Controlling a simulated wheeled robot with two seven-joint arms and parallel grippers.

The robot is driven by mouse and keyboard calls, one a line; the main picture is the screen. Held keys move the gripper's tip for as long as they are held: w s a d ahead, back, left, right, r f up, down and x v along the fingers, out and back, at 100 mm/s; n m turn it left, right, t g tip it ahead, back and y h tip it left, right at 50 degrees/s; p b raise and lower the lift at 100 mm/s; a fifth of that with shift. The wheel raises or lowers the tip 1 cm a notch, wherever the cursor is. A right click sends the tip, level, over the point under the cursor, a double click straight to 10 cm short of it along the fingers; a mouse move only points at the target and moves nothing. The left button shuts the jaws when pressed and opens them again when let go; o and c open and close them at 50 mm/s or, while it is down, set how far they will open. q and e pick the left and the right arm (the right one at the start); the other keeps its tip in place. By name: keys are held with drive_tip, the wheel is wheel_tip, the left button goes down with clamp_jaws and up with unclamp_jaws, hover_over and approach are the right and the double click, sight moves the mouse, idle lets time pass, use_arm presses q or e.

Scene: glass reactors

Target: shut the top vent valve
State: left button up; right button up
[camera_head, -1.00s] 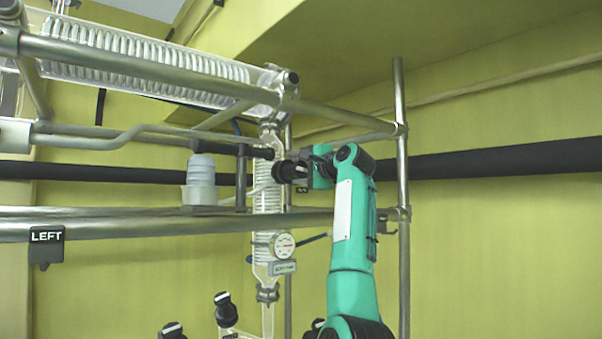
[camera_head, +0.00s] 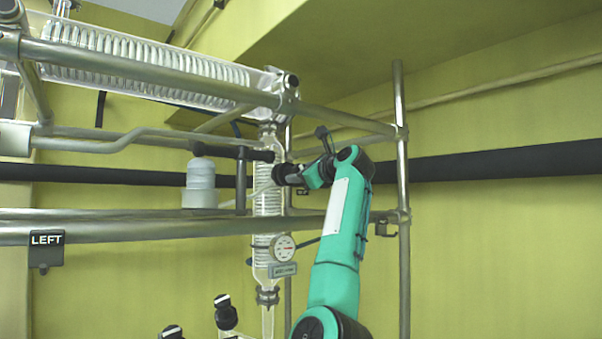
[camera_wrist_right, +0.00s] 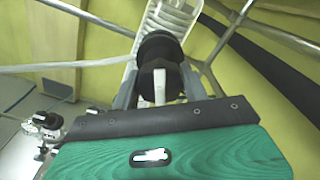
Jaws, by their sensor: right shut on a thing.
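A black valve knob with a white bar across its face (camera_wrist_right: 159,84) sits between the fingers of my right gripper (camera_wrist_right: 160,92) in the right wrist view. I take it to be the top vent valve. In the head view my right gripper (camera_head: 284,174) is shut on it beside the upright glass coil column (camera_head: 267,203). The knob is mostly hidden there by the fingers, and I cannot tell the valve's position inside. My left gripper is not in view.
A round gauge (camera_head: 283,248) hangs on the column below the gripper. Steel rails (camera_head: 345,120) frame the glassware. Two black knobs with white marks (camera_head: 225,312) show at the bottom. A white bottle (camera_head: 200,183) stands left. A sign reads LEFT (camera_head: 46,239).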

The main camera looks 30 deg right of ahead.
drive_tip(key=m+p, duration=0.1)
drive_tip(key=m, duration=0.3)
drive_tip(key=shift+w+a+m, duration=0.1)
drive_tip(key=shift+m, duration=0.2)
drive_tip(key=m+p, duration=0.2)
drive_tip(key=m, duration=0.9)
drive_tip(key=shift+r+m, duration=0.1)
drive_tip(key=shift+m, duration=2.4)
drive_tip(key=shift+m, duration=1)
drive_tip(key=o, duration=1)
